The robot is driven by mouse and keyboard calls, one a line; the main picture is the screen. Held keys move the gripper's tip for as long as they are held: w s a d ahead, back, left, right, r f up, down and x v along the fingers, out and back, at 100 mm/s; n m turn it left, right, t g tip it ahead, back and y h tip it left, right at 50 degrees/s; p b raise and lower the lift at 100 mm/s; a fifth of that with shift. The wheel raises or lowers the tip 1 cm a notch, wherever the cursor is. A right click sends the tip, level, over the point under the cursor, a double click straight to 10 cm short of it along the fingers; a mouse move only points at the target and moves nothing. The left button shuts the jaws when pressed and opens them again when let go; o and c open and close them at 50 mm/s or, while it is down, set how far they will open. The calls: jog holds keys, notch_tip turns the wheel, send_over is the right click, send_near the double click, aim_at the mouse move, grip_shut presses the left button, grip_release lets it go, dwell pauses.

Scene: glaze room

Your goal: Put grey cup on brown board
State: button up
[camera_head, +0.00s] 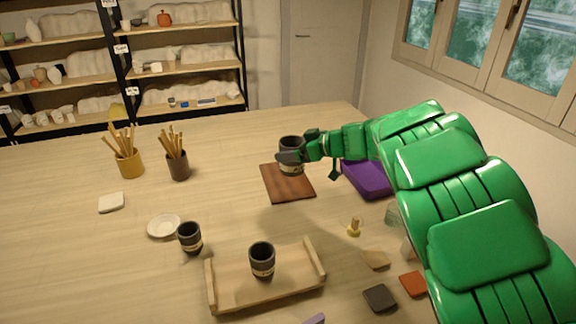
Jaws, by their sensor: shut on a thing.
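The brown board (288,190) lies flat on the table, in the middle of the head view. A dark grey cup with a pale band (291,144) is upright above the far part of the board. My gripper (292,156) is shut on this cup, coming in from the right. The fingers cover part of the cup, and I cannot tell whether its base touches the board. Two similar dark cups stand apart: one on the table (189,237) beside a white saucer, one in the wooden tray (262,260).
A white saucer (164,226), a white block (111,203) and two brush pots (130,163) (178,166) stand on the left. A purple block (366,180) lies right of the board, under my arm. Small tiles (380,298) lie at the front right.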

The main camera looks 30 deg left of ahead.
jog(key=shift+w+a+f, duration=0.7)
jog(key=shift+w+f, duration=0.15)
jog(key=shift+f, duration=0.8)
jog(key=shift+w+a+f, duration=0.65)
jog(key=shift+w+f, duration=0.25)
jog(key=shift+f, duration=0.7)
jog(key=shift+w+a+f, duration=0.7)
jog(key=shift+w+f, duration=0.15)
jog(key=shift+f, duration=0.8)
jog(key=shift+f, duration=0.1)
jog(key=o, duration=1)
jog(key=shift+o, duration=0.2)
jog(key=shift+d, duration=0.15)
jog(key=v, duration=1.2)
